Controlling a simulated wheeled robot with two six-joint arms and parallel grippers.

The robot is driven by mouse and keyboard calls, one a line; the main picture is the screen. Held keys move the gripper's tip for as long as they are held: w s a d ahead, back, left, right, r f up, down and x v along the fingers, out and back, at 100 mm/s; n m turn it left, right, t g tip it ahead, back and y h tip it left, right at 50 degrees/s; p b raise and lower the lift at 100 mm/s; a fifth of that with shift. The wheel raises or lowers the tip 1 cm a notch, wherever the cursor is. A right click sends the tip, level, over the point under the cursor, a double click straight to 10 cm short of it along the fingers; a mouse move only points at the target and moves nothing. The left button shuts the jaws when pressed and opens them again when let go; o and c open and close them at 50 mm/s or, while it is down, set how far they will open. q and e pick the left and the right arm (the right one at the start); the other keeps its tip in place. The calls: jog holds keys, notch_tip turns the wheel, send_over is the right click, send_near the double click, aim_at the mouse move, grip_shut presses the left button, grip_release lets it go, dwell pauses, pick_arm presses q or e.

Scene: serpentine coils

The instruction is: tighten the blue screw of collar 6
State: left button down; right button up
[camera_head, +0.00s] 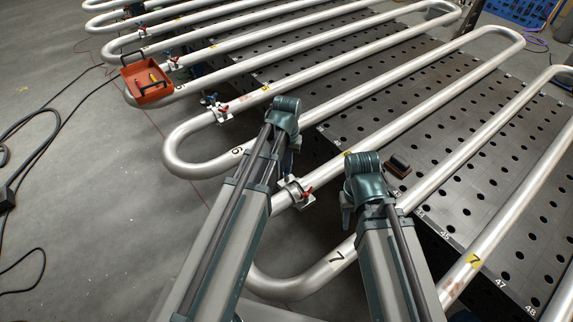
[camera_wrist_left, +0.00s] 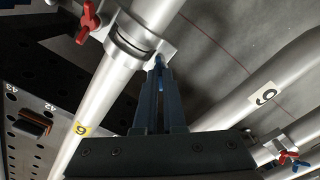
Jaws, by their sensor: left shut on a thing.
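The metal collar (camera_head: 293,188) sits around a pipe near my left arm. In the left wrist view, the collar (camera_wrist_left: 128,42) has a red wing screw (camera_wrist_left: 88,18) on one side and the blue screw (camera_wrist_left: 160,61) on the other. A yellow "6" tag (camera_wrist_left: 82,129) is on the same pipe. My left gripper (camera_wrist_left: 160,75) is shut on the blue screw, its fingers hiding most of it. In the head view, my left gripper (camera_head: 287,174) is partly hidden behind its arm. My right gripper (camera_head: 347,213) hangs beside the pipe to the right, its fingers mostly hidden.
Another collar with red and blue screws (camera_head: 216,108) is on the neighbouring pipe. A dark block (camera_head: 398,164) lies on the perforated table (camera_head: 473,187). An orange-red tool tray (camera_head: 150,96) rests on pipes at upper left. The pipe bends (camera_head: 180,160) overhang the floor.

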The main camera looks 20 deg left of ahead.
pick_arm(q)
jog(key=m, duration=0.6)
jog(key=shift+m, duration=0.3)
dwell(0.4)
jog(key=c, duration=1)
grip_release()
jog(key=shift+r, duration=0.1)
notch_tip(320, 180, up, 14)
jog(key=p, duration=1.3)
jog(key=shift+p, duration=0.4)
jog(key=shift+f, duration=0.2)
